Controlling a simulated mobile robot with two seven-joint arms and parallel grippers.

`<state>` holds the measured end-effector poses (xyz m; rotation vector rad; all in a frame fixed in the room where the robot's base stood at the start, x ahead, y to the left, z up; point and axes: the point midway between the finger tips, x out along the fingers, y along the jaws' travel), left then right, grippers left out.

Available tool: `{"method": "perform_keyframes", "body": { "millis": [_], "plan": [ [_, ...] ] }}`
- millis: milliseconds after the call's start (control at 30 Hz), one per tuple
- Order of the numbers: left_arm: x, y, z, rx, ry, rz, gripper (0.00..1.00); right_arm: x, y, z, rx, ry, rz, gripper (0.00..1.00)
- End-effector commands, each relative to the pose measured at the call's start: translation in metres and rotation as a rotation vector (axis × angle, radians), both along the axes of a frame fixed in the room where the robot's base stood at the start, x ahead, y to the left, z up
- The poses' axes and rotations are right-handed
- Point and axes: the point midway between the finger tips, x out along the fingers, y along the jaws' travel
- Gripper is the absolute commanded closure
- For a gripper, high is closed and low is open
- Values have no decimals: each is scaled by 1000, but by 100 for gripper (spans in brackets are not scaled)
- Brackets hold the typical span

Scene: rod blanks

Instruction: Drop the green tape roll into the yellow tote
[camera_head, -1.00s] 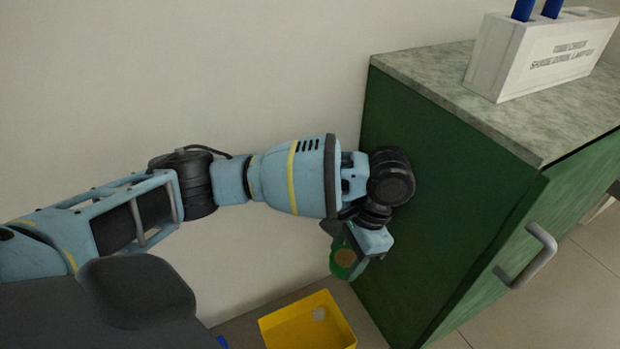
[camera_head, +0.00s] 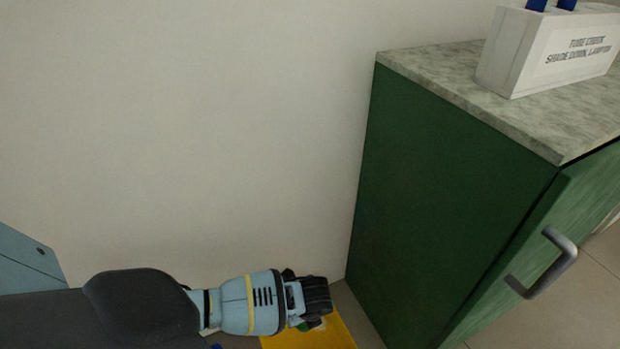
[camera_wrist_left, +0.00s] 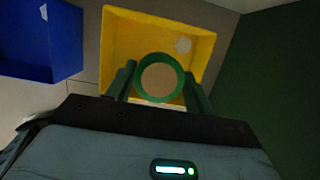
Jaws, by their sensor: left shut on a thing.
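The green tape roll (camera_wrist_left: 160,96) is a green ring with a tan centre. My left gripper (camera_wrist_left: 158,88) is shut on it, one finger on each side, in the left wrist view. The yellow tote (camera_wrist_left: 119,30) lies beyond the roll in that view, and the roll covers part of its opening. In the head view my left arm reaches down over the yellow tote (camera_head: 346,338), low by the wall. There the roll shows only as a small green bit (camera_head: 318,326) under the wrist, and the fingers are hidden. My right gripper is not in view.
A green cabinet (camera_head: 430,190) with a stone top and grey handle (camera_head: 545,265) stands right of the tote. A white labelled block (camera_head: 545,52) with blue rods is on top. A blue bin (camera_wrist_left: 40,45) is left of the tote in the wrist view.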

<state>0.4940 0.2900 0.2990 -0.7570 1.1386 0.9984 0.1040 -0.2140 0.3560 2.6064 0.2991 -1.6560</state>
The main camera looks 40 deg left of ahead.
Motion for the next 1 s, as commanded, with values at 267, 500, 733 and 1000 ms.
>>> {"method": "perform_keyframes", "body": {
  "millis": [267, 500, 733, 1000],
  "plan": [
    [-10, 7, -14, -1, -2, -89, 70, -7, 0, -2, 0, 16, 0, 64],
    [-10, 7, -20, -1, 0, -87, 70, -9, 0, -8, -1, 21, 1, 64],
    [-10, 6, -41, -1, 2, -87, 70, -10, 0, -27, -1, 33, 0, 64],
    [-10, 7, -69, 0, 2, -87, 70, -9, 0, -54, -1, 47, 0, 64]
  ]
}}
